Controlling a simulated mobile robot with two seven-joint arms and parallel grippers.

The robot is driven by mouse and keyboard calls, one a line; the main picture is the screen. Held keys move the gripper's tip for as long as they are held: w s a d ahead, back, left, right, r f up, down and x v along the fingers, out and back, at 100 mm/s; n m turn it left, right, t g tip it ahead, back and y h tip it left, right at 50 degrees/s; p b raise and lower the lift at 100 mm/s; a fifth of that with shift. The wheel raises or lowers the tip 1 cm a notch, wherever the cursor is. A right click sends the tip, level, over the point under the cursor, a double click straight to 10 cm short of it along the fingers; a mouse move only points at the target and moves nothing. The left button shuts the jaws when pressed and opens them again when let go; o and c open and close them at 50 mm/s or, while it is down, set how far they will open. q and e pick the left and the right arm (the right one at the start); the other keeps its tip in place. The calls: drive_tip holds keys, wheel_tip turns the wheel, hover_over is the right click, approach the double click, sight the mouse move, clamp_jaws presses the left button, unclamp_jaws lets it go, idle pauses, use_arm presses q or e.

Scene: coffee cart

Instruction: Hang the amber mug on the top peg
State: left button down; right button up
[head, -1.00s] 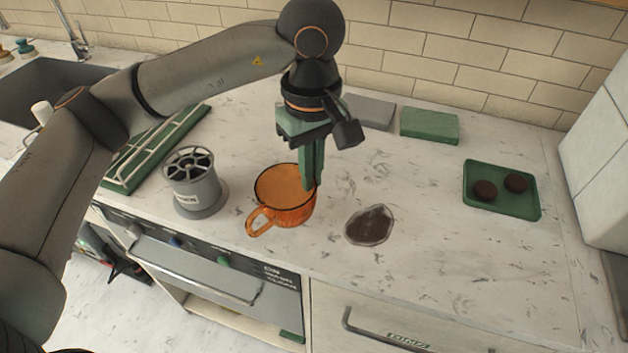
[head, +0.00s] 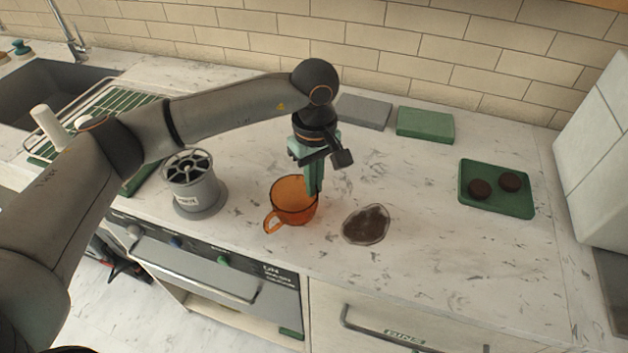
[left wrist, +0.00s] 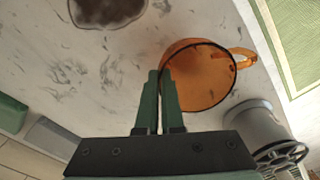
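The amber mug (head: 287,208) is upright at the front middle of the counter, its handle toward the front left. My left gripper (head: 314,190) points down at the mug's right rim. In the left wrist view its fingers (left wrist: 161,85) are nearly together with the mug's wall between them, and the mug (left wrist: 205,78) is beside them. I cannot tell whether the mug's base touches the counter. No peg can be made out in these views. My right gripper is not in view.
A grey canister (head: 191,188) stands close left of the mug. A dark brown patch (head: 366,224) lies to its right. A green tray (head: 497,202) holds two dark discs. Grey (head: 364,112) and green (head: 425,125) blocks lie at the back. The drying rack (head: 107,97) is by the sink.

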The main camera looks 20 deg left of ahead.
use_arm(q)
drive_tip(key=c, duration=1.5)
unclamp_jaws()
drive_tip(key=shift+f, duration=0.15)
drive_tip(key=o, duration=0.4)
drive_tip(key=shift+o, duration=0.2)
